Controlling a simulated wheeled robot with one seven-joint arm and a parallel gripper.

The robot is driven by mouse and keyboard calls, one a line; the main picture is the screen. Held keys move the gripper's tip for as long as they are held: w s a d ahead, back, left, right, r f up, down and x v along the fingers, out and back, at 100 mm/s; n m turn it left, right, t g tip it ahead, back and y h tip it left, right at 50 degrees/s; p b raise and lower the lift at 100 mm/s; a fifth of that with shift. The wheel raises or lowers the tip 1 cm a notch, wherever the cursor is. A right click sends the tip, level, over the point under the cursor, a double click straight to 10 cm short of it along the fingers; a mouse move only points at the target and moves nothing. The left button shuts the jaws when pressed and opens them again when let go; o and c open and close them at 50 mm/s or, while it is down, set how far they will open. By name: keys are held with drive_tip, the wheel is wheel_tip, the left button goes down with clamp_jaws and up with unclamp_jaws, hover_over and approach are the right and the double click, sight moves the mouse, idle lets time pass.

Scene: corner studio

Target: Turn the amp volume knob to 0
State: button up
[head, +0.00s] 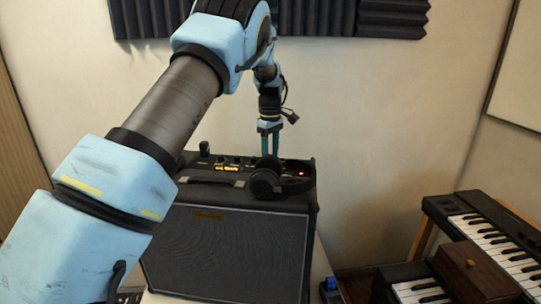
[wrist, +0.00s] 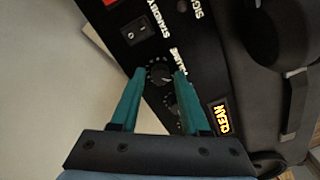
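The amp (head: 225,250) is a dark cabinet with a control strip along its top. In the wrist view a round black knob (wrist: 160,73) with tick marks sits between my fingertips. Its label is partly covered by a finger; the visible letters fit "VOLUME". Its pointer setting is too small to read. My gripper (head: 270,153) points down at the back of the amp top; its teal fingers (wrist: 162,72) are apart, one on each side of the knob in the picture. I cannot tell whether they touch it. In the head view the headphones hide this knob.
Black headphones (head: 266,183) lie on the amp top in front of my gripper. A keyboard (head: 495,240) stands at the right; the wall is behind.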

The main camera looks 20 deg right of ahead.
drive_tip(key=shift+o, duration=0.8)
wheel_tip(320, 180, up, 11)
drive_tip(key=b, duration=0.3)
drive_tip(key=shift+f, duration=0.15)
